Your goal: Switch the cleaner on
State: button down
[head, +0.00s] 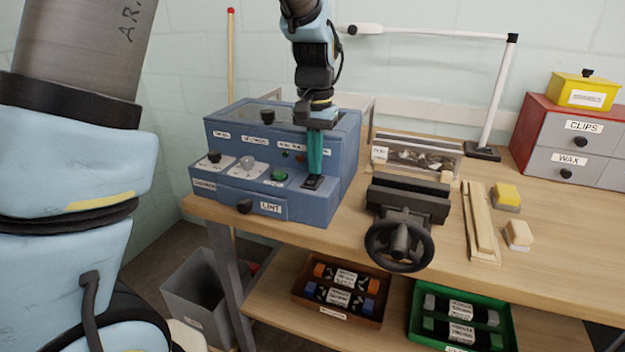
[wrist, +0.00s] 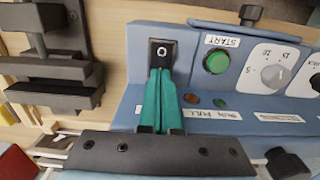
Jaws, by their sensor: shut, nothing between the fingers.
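The cleaner is a blue box (head: 225,194) at the left end of the bench, with dials, a green START button (head: 279,174) and a drawer labelled LINT. A black rocker switch (head: 312,183) sits at its front right corner. In the wrist view the switch (wrist: 162,52) shows a round mark, and the START button (wrist: 217,62) is to its right. My gripper (head: 314,172) has teal fingers, is shut and empty, and points down at the switch. In the wrist view its fingertips (wrist: 160,72) are at the switch's edge, partly covering it. I cannot tell whether they touch it.
A black vise with a handwheel (head: 399,245) stands right of the cleaner. A clear-sided bin (head: 415,158) is behind it. Wooden strips (head: 480,225) and a red-framed drawer unit (head: 570,140) are further right. A lamp (head: 488,110) rises at the back.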

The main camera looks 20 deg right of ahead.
jog(key=shift+f, duration=0.3)
jog(key=shift+r, duration=0.15)
notch_tip(320, 180, up, 7)
jog(key=p, duration=0.6)
jog(key=shift+a, duration=0.1)
dwell(0.5)
